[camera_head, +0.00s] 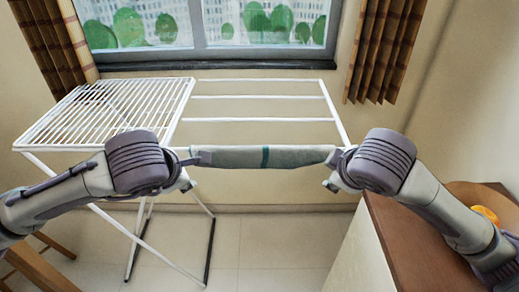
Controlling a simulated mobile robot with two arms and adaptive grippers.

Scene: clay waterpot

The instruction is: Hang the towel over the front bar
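The towel (265,157) is a narrow grey-green band with a dark teal stripe at its middle. It stretches level between my two grippers, along the line of the front bar of the white drying rack (262,119). It hides the front bar there. I cannot tell whether it touches the bar or is just above it. My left gripper (190,171) is at the towel's left end, and my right gripper (334,172) is at its right end. My wrists partly cover both grippers, so their closure on the cloth is unclear.
The rack's left side is a slatted wing (105,112); its right side has several bare parallel bars. A wooden-topped cabinet (420,245) with an orange object (486,214) stands at the right. A wooden stool (42,265) is at lower left. A window is behind.

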